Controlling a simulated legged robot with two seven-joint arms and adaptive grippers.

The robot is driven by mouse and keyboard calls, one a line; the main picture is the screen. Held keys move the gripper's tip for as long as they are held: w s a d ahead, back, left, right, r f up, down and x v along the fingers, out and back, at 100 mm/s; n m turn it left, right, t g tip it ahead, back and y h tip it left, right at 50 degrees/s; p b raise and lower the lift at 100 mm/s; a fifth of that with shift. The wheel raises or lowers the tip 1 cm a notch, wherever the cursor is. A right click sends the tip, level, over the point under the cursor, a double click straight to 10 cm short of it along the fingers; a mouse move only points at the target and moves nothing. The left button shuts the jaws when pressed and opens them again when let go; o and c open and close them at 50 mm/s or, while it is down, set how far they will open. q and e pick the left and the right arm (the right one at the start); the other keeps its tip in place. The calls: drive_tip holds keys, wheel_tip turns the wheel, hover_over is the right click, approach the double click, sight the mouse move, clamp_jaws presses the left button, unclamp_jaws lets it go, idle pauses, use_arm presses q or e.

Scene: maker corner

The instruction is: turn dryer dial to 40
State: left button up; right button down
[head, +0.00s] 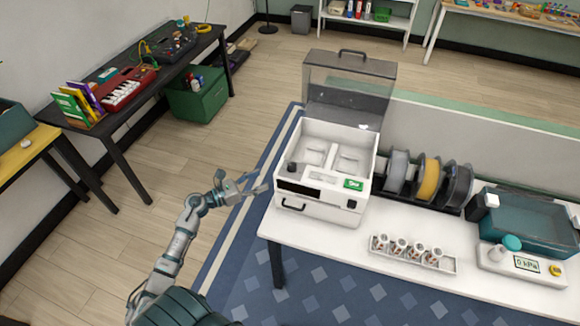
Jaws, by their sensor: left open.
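The white dryer (333,213) stands on the left end of the white table, its clear lid (348,85) raised. Its front has a dark display strip (298,188), a green label (353,184) and a small dark knob (351,204) at the right. Another dark knob (292,168) stands at the left of its top panel. I cannot tell which knob is the dial, and no scale marks are readable. My left gripper (259,182) is open and empty, just left of the dryer and apart from it. My right gripper is not in view.
On the white table (400,282), filament spools (430,178) stand right of the dryer, with a tray of small rolls (413,254) in front. A teal-lidded machine (535,222) is at the far right. A dark bench (128,95) stands back left. Open floor lies left of the table.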

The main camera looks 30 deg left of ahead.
sight(288, 168)
use_arm(q)
drive_tip(key=x, duration=0.2)
drive_tip(key=p+x, duration=0.1)
drive_tip(key=x, duration=0.5)
drive_tip(key=shift+w+a, duration=0.25)
drive_tip(key=shift+a, duration=0.15)
drive_tip(key=x, duration=0.3)
drive_tip(key=shift+w+d+p, duration=0.1)
drive_tip(key=shift+d+p, duration=0.25)
drive_tip(key=shift+w+d, duration=0.25)
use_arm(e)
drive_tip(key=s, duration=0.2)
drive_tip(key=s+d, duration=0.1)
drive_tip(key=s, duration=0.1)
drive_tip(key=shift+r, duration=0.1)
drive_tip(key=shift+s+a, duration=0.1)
